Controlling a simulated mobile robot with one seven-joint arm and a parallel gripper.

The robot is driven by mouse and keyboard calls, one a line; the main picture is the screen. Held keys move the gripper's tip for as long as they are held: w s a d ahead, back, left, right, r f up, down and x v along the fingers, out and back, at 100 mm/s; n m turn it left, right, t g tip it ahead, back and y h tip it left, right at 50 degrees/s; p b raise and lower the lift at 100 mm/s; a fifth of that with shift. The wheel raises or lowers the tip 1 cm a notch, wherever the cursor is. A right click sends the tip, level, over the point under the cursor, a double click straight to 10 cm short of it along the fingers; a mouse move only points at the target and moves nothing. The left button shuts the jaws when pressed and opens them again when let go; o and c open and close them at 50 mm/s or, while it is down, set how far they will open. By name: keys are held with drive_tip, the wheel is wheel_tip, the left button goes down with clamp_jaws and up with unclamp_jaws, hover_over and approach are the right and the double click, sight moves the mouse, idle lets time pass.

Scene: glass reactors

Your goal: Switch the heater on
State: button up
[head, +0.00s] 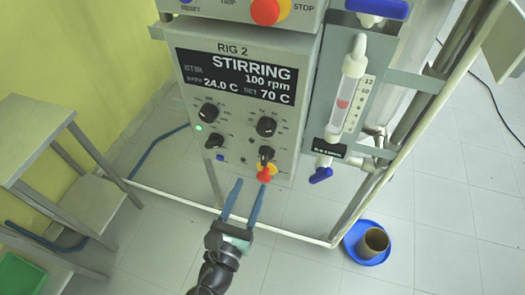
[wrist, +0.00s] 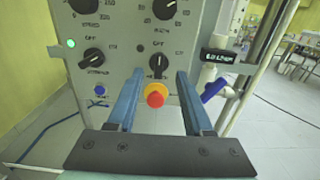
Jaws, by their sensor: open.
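The RIG 2 control box (head: 238,170) has a display (head: 237,78) reading STIRRING, 100 rpm, 24.0 C and set 70 C. Below are black knobs: upper left (head: 208,112), upper right (head: 266,127), lower left (head: 214,141) and lower right (head: 266,154). The lower knobs have OFF marked above them; which one is the heater's is too small to read surely. The lower-right knob (wrist: 158,64) shows between my fingertips in the wrist view, above a red button on yellow (wrist: 155,95). My gripper (head: 252,183) is open and empty, its fingers pointing at the panel's lower right.
A green lamp (wrist: 70,43) glows left of the knobs, and a blue button (wrist: 99,90) sits low on the panel. A flow meter with a blue valve handle (head: 320,175) hangs at right. A blue dish (head: 350,240) stands on the floor. A metal table (head: 35,140) is at left.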

sight(263, 156)
drive_tip(key=x, duration=1)
drive_tip(key=shift+s+f, duration=0.1)
drive_tip(key=shift+f, duration=0.05)
clamp_jaws()
